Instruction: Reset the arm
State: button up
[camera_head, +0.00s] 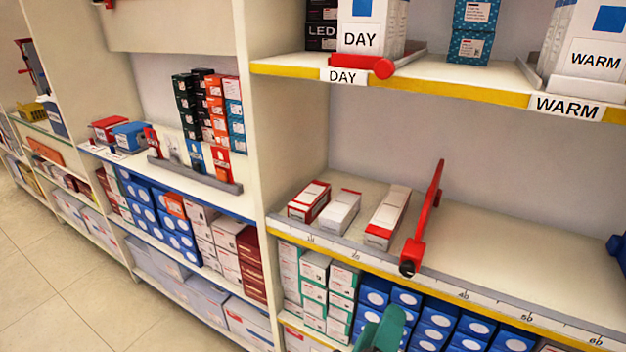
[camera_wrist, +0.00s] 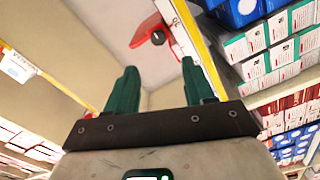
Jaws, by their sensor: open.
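My gripper (camera_wrist: 158,84) shows in the wrist view with two green fingers spread apart and nothing between them. In the head view, part of a green finger (camera_head: 384,332) shows at the bottom edge, in front of the lower shelf of small boxes. The rest of my arm is out of that view. A red clamp-like piece with a black knob (camera_head: 420,232) stands at the front edge of the middle shelf, up and to the right of the finger. It also shows beyond the fingertips in the wrist view (camera_wrist: 152,37).
The upper shelf carries DAY (camera_head: 360,40) and WARM boxes (camera_head: 595,60). Blue boxes (camera_head: 440,322) stack below. Open floor (camera_head: 50,280) lies at left.

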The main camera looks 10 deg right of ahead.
jog(key=s+d+f+m+g+y, duration=0.2)
jog(key=s+d+f+g, duration=0.15)
jog(key=d+f, duration=0.4)
jog(key=s+d+f+m+g+y, duration=0.1)
jog(key=s+d+f+m+g, duration=0.15)
jog(key=d+f+g, duration=0.5)
jog(key=s+f+m+g+y, duration=0.25)
jog(key=s+f+y, duration=0.45)
jog(key=s+f, duration=0.6)
notch_tip(320, 180, up, 18)
jog(key=s+p, duration=0.1)
jog(key=p, duration=1.6)
jog(key=shift+s+r, duration=0.2)
jog(key=shift+s, duration=0.1)
jog(key=shift+a, duration=0.1)
